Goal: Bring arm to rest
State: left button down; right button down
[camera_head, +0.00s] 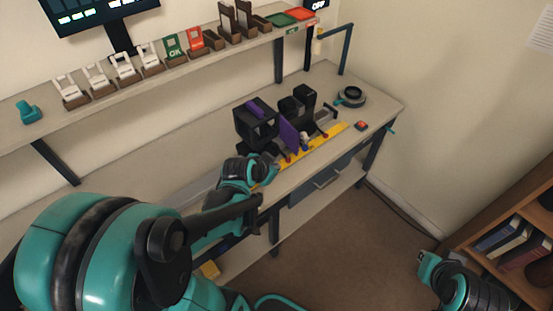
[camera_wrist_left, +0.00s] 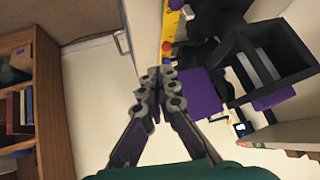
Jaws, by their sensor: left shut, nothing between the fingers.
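My left arm reaches in from the left to the front edge of the workbench (camera_head: 370,117). My left gripper is largely hidden behind its own wrist in the head view. In the left wrist view the two grey fingers of my left gripper (camera_wrist_left: 157,88) meet at their tips, shut with nothing between them. A purple panel (camera_head: 288,136) stands on the bench just beyond the wrist; it also shows in the wrist view (camera_wrist_left: 201,93), right of the fingers. Part of my right arm shows at the lower right in the head view, its gripper not visible.
Black box-like fixtures (camera_head: 256,123) and a yellow strip (camera_head: 325,138) are on the bench near my left wrist. A round black-and-teal device (camera_head: 351,97) sits at the far right. A shelf (camera_head: 185,70) with several holders runs behind. A bookcase (camera_head: 515,235) stands right; open floor lies between.

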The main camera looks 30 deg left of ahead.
pick_arm(q)
jog(key=shift+s+d+r, duration=0.2)
jog(key=shift+s+r, duration=0.2)
jog(key=shift+s, duration=0.05)
dwell(0.3)
jog(key=s+d+r+n, duration=0.1)
jog(key=s+d+r, duration=0.1)
jog(key=s+d, duration=0.2)
jog(key=s+d+r+n+g+b, duration=0.1)
jog(key=s+d+r, duration=0.2)
jog(key=s+d, duration=0.2)
jog(key=shift+s+d+r+n+g, duration=0.3)
jog(key=shift+s+r+n, duration=0.1)
jog(key=shift+s, duration=0.1)
jog(key=shift+a, duration=0.1)
